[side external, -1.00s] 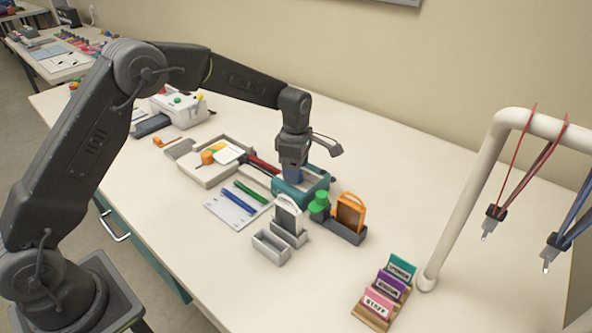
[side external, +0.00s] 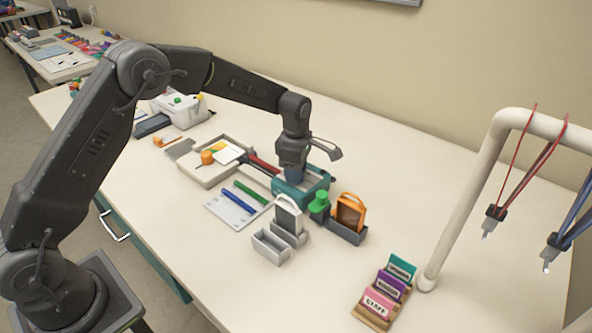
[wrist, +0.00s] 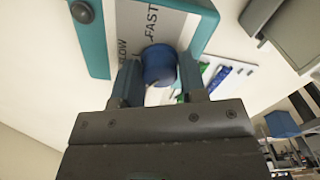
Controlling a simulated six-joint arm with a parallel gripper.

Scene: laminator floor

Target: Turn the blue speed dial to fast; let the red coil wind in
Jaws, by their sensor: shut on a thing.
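The blue speed dial (wrist: 158,64) sits on the teal-framed machine (wrist: 200,8), which stands mid-table in the side view (side external: 316,190). In the wrist view my gripper (wrist: 158,78) has one finger on each side of the dial and is shut on it. A pale plate on the machine reads SLOW and FAST, with FAST (wrist: 152,22) above the dial in the picture. Which word the dial points to cannot be told. A dark red length (side external: 262,164) lies against the machine's left side; whether it is the red coil is unclear.
A beige tray (side external: 196,178) with cards and an orange item stands left of the machine. Pens (side external: 240,197) lie on a white sheet in front.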

